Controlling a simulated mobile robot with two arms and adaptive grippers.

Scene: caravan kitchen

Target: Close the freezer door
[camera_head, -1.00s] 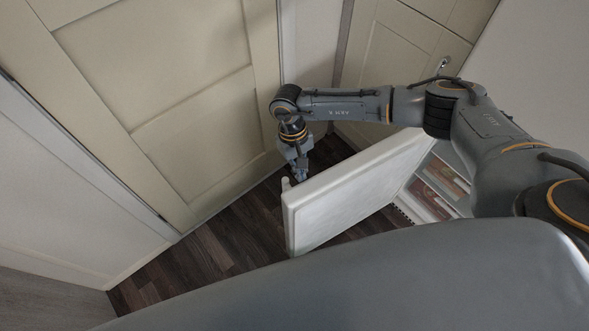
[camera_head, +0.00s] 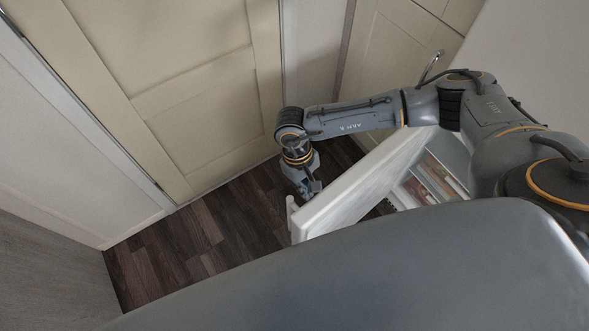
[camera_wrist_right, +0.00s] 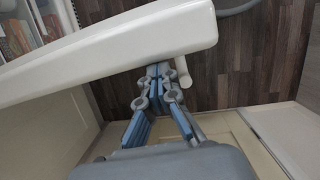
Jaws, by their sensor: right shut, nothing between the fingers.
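The white freezer door (camera_head: 352,190) stands open in the head view, swung out from the freezer (camera_head: 432,180) at the right. A pale handle (camera_head: 291,212) shows at its free edge. My right gripper (camera_head: 308,192) is shut and empty, beside the outer side of the door near that edge. In the right wrist view the door (camera_wrist_right: 110,42) spans the upper left, and the gripper's fingertips (camera_wrist_right: 160,72) are close to its face, beside the handle (camera_wrist_right: 183,72). I cannot tell whether they touch. My left gripper is out of view.
Cream cabinet panels (camera_head: 200,110) stand behind the arm. The dark wooden floor (camera_head: 215,235) is clear left of the door. Shelves with packages (camera_head: 440,178) show inside the freezer.

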